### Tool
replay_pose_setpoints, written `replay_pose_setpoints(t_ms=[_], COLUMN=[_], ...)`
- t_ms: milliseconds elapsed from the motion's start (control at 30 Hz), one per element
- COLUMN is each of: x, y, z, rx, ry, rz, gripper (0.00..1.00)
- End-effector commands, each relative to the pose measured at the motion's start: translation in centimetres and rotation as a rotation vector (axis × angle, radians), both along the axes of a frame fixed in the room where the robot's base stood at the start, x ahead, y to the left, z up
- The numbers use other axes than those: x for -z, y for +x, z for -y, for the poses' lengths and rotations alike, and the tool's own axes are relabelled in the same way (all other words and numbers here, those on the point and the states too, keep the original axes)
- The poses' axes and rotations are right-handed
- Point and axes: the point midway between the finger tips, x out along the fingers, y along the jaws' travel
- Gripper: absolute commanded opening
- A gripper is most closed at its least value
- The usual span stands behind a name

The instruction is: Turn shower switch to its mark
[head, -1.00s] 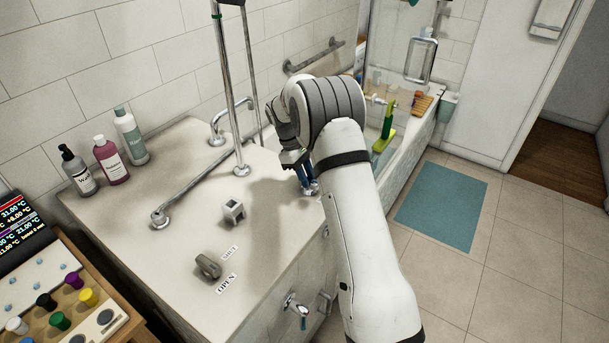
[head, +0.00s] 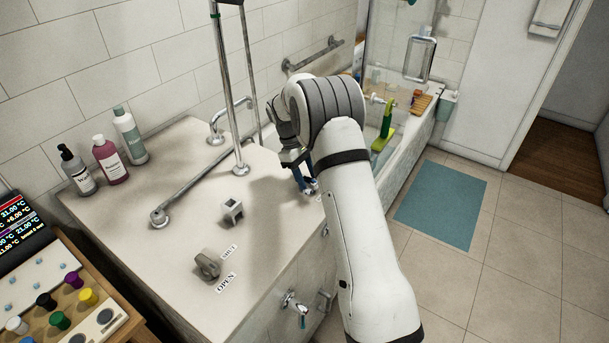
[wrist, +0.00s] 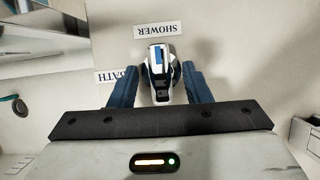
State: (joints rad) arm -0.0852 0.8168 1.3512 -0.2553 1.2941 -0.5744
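The shower switch (wrist: 158,72) is a small chrome-and-black lever with a blue stripe, seen in the wrist view. Its striped end points up at the SHOWER label (wrist: 159,29), which reads upside down. The BATH label (wrist: 111,77) is at its left, partly covered by a finger. My gripper (wrist: 161,84) has its two blue fingers apart, one on each side of the switch, with narrow gaps visible beside the lever. In the head view my gripper (head: 305,180) points down at the right part of the counter, and my arm and fingers largely hide the switch.
A grey knob (head: 207,263) with SHUT and OPEN labels and a small metal block (head: 233,211) stand on the counter (head: 165,290). A grab rail (head: 195,187) and a chrome pole (head: 231,90) rise left of my arm. Bottles (head: 112,160) stand at the back left.

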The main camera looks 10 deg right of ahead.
Motion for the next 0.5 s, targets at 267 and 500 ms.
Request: replay_pose_setpoints(t_ms=[267,500], x=[-0.4,-3.9], y=[0.2,1.3], z=[-0.2,-1.3], rx=[-0.001,-0.001], ry=[0.001,0.001], rz=[0.002,0.005], gripper=[0.44,0.44])
